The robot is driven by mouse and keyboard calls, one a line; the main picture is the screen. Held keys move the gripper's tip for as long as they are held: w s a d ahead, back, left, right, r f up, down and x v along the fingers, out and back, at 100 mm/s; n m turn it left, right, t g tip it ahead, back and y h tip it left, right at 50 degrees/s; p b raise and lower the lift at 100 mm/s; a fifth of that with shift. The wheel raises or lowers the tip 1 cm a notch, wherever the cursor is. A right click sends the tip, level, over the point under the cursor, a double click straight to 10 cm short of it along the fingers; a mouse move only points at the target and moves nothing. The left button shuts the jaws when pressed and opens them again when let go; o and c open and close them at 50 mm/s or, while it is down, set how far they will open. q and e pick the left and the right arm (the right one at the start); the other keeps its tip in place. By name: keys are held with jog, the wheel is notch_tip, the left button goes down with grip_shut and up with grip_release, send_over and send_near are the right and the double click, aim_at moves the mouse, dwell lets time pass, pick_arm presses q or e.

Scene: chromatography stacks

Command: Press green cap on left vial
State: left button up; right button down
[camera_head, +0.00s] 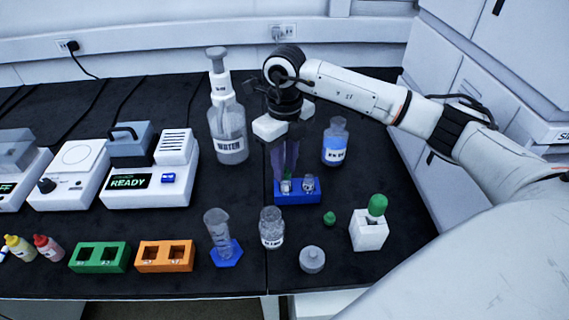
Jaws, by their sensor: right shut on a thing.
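My right gripper (286,172) points straight down over the blue rack (298,197). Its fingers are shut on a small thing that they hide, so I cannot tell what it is. The left vial (286,187) stands in the rack directly under the fingertips, its top hidden by them. The right vial (309,184) stands beside it and shows no green cap. A small green cap (329,218) lies on the black bench, in front and to the right of the rack. My left gripper is not in view.
A water bottle (231,130) and a blue-liquid bottle (335,143) flank the rack. In front stand a cylinder (218,228), a jar (271,228), a grey lid (312,260) and a white holder (368,232) with a green-topped item (377,205). Green and orange racks are left.

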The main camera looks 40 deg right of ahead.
jog(key=shift+f, duration=0.1)
dwell(0.7)
jog(key=c, duration=1)
grip_release()
jog(key=shift+r+p, duration=2.5)
jog(key=shift+r, duration=1.05)
grip_shut()
